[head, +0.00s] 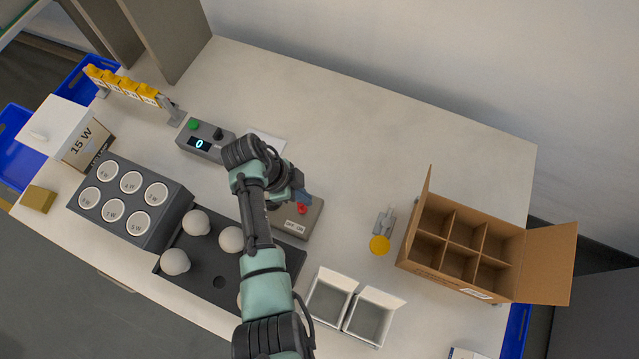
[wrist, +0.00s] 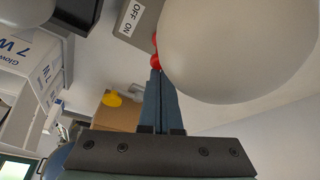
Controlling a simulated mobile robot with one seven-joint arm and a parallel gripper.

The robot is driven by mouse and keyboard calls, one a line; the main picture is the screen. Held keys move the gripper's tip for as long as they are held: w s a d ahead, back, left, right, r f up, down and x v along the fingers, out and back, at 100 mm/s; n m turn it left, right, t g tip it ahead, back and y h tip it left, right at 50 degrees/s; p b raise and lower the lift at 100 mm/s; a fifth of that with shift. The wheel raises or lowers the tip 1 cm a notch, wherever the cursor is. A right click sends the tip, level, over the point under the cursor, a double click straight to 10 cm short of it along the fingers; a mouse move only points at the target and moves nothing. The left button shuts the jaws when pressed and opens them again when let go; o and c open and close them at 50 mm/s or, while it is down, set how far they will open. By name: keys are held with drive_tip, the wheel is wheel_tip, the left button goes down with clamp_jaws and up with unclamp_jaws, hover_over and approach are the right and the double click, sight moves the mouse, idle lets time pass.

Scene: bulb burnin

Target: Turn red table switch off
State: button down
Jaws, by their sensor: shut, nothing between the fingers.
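The red switch (head: 302,209) is on a grey box (head: 294,227) with an OFF/ON label, near the middle of the table. In the wrist view the red switch (wrist: 156,61) shows just beyond my fingertips, beside the label (wrist: 131,18). My gripper (head: 307,200) is shut and empty, with its blue fingers pointing at the switch. In the wrist view the tips of my gripper (wrist: 156,74) overlap the lower edge of the switch; I cannot tell whether they touch. My arm hides part of the box in the head view.
A large white globe (wrist: 235,45) is close beside my fingers in the wrist view. A black tray (head: 195,270) with white bulbs lies at left. Small white bins (head: 329,299), a yellow-ended grey tool (head: 380,244) and a divided cardboard box (head: 458,240) are at right.

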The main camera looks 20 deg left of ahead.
drive_tip(key=shift+a+f, duration=0.15)
drive_tip(key=shift+a, duration=0.15)
drive_tip(key=shift+r, duration=0.2)
drive_tip(key=shift+r+p, duration=0.65)
drive_tip(key=shift+r, duration=0.2)
